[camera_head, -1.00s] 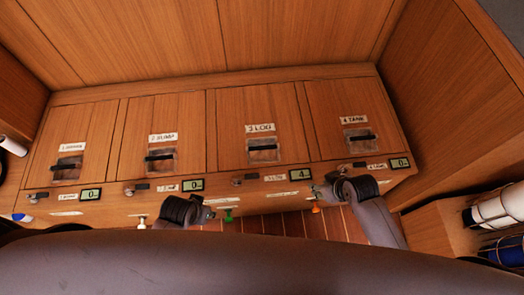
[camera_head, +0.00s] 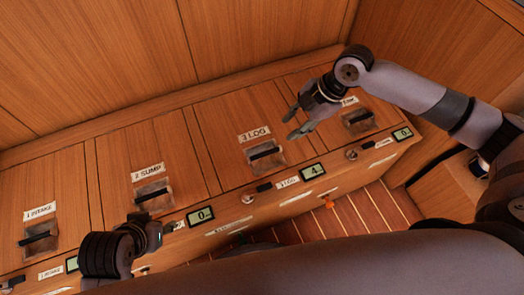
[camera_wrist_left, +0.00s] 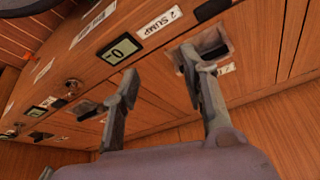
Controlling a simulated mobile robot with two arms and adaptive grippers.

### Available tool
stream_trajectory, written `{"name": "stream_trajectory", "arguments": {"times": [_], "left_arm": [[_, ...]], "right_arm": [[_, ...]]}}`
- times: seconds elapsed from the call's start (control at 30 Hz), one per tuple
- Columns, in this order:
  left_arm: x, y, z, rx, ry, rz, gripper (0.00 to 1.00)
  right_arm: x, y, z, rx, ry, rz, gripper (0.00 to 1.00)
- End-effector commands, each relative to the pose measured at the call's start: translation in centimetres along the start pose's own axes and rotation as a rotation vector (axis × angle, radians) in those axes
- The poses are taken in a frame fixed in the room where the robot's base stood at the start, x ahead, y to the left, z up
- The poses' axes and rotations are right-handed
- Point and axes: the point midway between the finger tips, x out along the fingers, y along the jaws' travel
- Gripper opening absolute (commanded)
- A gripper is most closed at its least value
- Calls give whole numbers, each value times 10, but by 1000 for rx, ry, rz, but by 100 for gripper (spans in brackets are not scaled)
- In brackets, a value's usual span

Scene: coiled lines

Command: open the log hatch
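The log hatch (camera_head: 225,120) is a wooden panel labelled "3 LOG", lying closed, with a dark handle in a recessed cup (camera_head: 265,155). Below it on the front strip are a small display (camera_head: 313,170) reading 4 and a metal knob (camera_head: 248,198). My right gripper (camera_head: 292,122) is open and empty, above and to the right of the log handle, apart from it. My left gripper (camera_head: 158,236) is beside the sump display at lower left. In the left wrist view its fingers (camera_wrist_left: 160,68) are spread with nothing between them.
The sump hatch (camera_head: 150,140) and intake hatch (camera_head: 50,190) lie to the left, the tank hatch (camera_head: 315,85) to the right, partly behind my right arm. All look closed. A slatted wooden floor (camera_head: 375,210) lies in front, with an orange item (camera_head: 328,203) near the strip.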

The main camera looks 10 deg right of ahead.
Motion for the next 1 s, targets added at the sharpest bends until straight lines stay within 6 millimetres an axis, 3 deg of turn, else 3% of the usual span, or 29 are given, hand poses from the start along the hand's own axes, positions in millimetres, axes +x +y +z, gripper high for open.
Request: {"name": "stream_trajectory", "arguments": {"times": [0.2, 0.47, 0.77, 1.0], "left_arm": [[7, 6, -43, 6, 194, 10, 40], [0, 13, -99, 11, 462, 25, 40], [-28, 22, -157, 14, 786, 46, 40], [-62, 28, -192, 13, 1040, 63, 40]], "right_arm": [[32, -1, 0, 3, 2, -1, 33], [69, 0, 0, 3, 2, 0, 33], [112, -1, 0, 3, 2, 0, 33], [144, 0, 0, 3, 1, 0, 33]]}}
